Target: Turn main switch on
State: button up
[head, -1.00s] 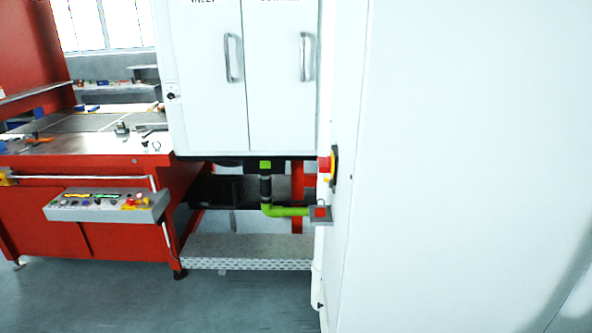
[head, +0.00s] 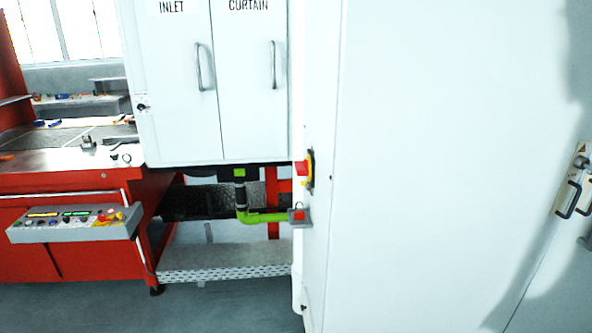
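A red rotary switch handle (head: 301,168) on a yellow and black plate (head: 310,170) sticks out from the side of the large white cabinet (head: 430,120), seen nearly edge-on; it looks like the main switch. Its set position cannot be told at this angle. My gripper is not in the head view.
A latch plate (head: 573,180) is at far right. Floor (head: 90,305) is clear at lower left.

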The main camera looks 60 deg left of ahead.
aim_at(301, 168)
jog(key=u, duration=2.05)
jog(key=i, duration=1)
jog(key=k, duration=0.65)
